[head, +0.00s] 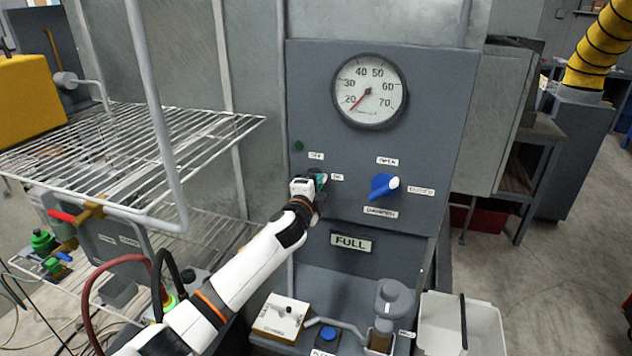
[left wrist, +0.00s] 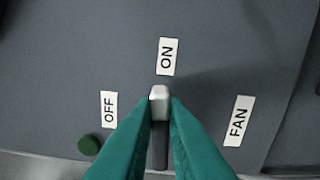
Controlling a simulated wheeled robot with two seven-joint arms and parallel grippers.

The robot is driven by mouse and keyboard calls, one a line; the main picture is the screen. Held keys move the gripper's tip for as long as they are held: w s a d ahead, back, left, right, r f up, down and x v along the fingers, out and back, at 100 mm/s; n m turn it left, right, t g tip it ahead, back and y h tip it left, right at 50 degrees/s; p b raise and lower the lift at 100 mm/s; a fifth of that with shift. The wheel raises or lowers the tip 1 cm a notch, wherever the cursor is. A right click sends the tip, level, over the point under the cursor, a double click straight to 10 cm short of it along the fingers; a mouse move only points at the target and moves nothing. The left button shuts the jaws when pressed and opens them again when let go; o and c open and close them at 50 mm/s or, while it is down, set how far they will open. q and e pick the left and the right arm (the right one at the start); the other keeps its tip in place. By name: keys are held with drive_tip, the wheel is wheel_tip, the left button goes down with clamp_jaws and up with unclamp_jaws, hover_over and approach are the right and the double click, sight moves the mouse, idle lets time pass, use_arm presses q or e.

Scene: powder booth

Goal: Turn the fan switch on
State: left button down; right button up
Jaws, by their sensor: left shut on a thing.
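The fan switch (left wrist: 159,104) shows in the left wrist view as a narrow handle with a pale end and a dark part behind it. Its pale end is toward the ON label (left wrist: 167,57); the OFF label (left wrist: 109,109) is to the left and the FAN label (left wrist: 238,121) to the right. My left gripper (head: 319,181) is at the grey panel (head: 440,130), its teal fingers (left wrist: 160,115) shut on the switch from both sides. In the head view the gripper hides most of the switch. My right gripper is not in view.
A dark green lamp (head: 299,146) sits left of the switch labels. A blue knob (head: 382,185) is to the right, below a round gauge (head: 369,91). A wire rack (head: 110,150) stands left of my arm. A white bin (head: 460,325) stands at lower right.

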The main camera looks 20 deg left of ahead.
use_arm(q)
drive_tip(key=shift+f+m, duration=0.15)
drive_tip(key=shift+m, duration=0.35)
drive_tip(key=c, duration=1.5)
unclamp_jaws()
drive_tip(key=shift+o, duration=0.2)
drive_tip(key=s+b, duration=0.1)
drive_tip(key=s, duration=1.1)
drive_tip(key=shift+a+b, duration=0.2)
drive_tip(key=shift+b, duration=0.2)
